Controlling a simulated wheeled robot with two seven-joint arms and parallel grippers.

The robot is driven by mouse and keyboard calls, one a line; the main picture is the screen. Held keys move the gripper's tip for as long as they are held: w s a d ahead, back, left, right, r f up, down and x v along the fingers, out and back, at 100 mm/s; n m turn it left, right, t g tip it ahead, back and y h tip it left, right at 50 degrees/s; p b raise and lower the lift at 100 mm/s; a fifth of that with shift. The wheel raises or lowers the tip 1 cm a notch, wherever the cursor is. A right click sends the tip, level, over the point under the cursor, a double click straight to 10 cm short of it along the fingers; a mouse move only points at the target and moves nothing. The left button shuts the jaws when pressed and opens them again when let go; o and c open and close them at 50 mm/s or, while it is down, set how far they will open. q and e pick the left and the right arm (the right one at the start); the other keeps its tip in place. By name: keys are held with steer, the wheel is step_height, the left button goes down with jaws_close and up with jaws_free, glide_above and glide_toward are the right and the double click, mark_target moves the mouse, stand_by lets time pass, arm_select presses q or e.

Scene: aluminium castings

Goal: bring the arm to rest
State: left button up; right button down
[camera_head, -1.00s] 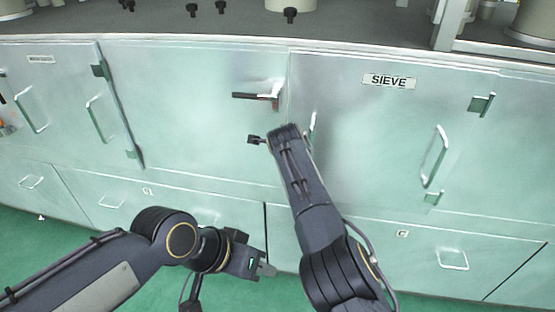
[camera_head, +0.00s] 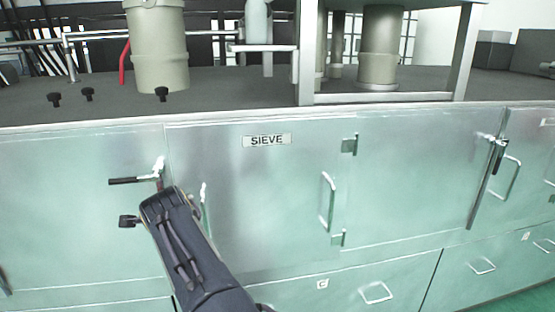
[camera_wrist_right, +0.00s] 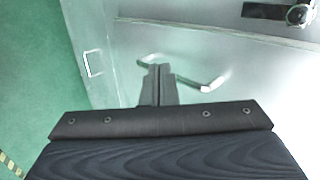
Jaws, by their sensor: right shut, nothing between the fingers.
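My right arm (camera_head: 190,250) reaches up from the bottom of the head view to the pale green cabinet front, left of the SIEVE door (camera_head: 265,205). Its gripper is mostly hidden behind the arm there. In the right wrist view my right gripper (camera_wrist_right: 157,72) is shut and empty, its fingers together. The fingers overlap a silvery door handle (camera_wrist_right: 205,84) in the picture; I cannot tell whether they touch it. My left arm and gripper are out of view.
A black-gripped latch lever (camera_head: 130,181) juts out just above the right arm's end. A SIEVE label (camera_head: 266,140) marks the door. Other handles (camera_head: 328,202) stick out further right. The worktop above carries a beige cylinder (camera_head: 158,50) and a metal frame (camera_head: 460,60).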

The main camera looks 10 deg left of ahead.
steer(key=w+d+r+g, duration=0.1)
steer(key=w+d, duration=0.1)
steer(key=d, duration=1.2)
steer(key=w+d+r+g, duration=0.1)
steer(key=w+d, duration=0.2)
steer(key=d, duration=1.2)
steer(key=s+d+n+g, duration=0.1)
steer(key=s+d, duration=0.2)
steer(key=d, duration=0.2)
steer(key=s+d+n, duration=0.1)
steer(key=s+d, duration=0.2)
steer(key=d, duration=0.3)
steer(key=s+d+f+n+y, duration=0.2)
steer(key=s+d+n, duration=0.1)
steer(key=s+d, duration=0.75)
steer(key=s+f+n+h, duration=0.1)
steer(key=s+f+n, duration=0.2)
steer(key=s, duration=0.6)
steer(key=s+f+n+h, duration=0.1)
steer(key=s+f+n, duration=0.2)
steer(key=s, duration=0.6)
step_height(320, 180, down, 2)
steer(key=shift+s+d+f, duration=0.15)
steer(key=shift+s+d, duration=0.2)
